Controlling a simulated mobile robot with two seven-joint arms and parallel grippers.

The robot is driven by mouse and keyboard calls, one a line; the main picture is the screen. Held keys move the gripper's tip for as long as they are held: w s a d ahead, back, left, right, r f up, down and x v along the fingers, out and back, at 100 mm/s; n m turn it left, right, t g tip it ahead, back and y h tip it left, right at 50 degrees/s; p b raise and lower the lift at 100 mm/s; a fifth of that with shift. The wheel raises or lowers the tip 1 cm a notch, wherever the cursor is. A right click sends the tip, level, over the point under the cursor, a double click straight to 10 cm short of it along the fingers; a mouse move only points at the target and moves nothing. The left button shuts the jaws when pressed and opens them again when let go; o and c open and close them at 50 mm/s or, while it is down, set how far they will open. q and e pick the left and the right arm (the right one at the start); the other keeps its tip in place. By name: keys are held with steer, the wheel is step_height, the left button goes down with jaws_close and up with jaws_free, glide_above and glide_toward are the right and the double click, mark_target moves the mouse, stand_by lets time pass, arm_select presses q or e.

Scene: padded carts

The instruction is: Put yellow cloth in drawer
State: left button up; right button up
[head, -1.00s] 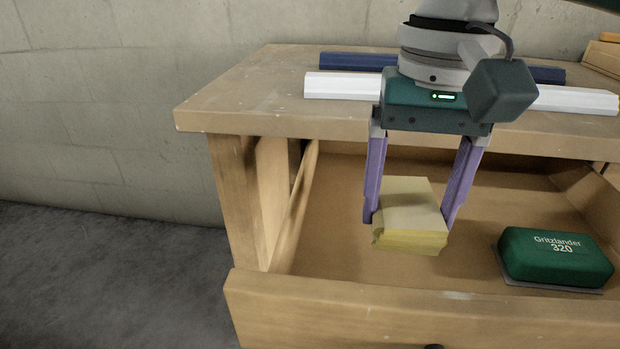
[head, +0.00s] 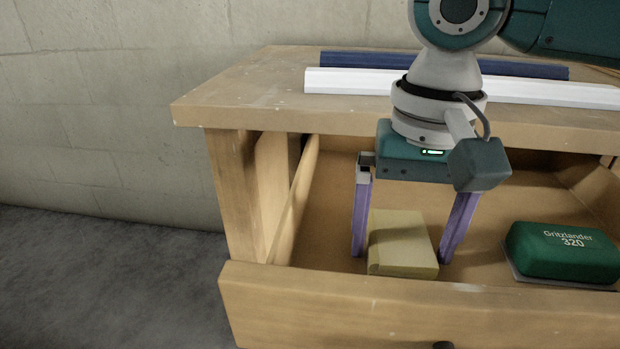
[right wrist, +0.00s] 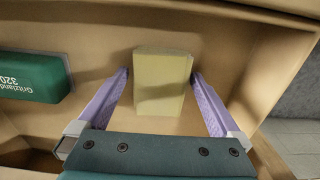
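The yellow cloth (head: 403,246) is a folded, block-like stack lying inside the open drawer (head: 420,312), close behind its front wall. My right gripper (head: 403,255) reaches down into the drawer with its purple fingers on either side of the cloth. In the right wrist view, the cloth (right wrist: 162,82) sits between the fingertips (right wrist: 160,76) with a gap on both sides, so the gripper is open. My left gripper is not in view.
A green Gritzlander 320 block (head: 562,252) lies in the drawer to the right, on a thin grey sheet. A white bar (head: 340,80) and a blue bar (head: 350,59) lie on the tabletop (head: 230,98) above. The drawer's left side has free floor.

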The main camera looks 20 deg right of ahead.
mark_target(402, 243)
steer(key=shift+r, duration=0.35)
step_height(402, 243, up, 12)
steer(key=p, duration=0.5)
steer(key=shift+f, duration=0.2)
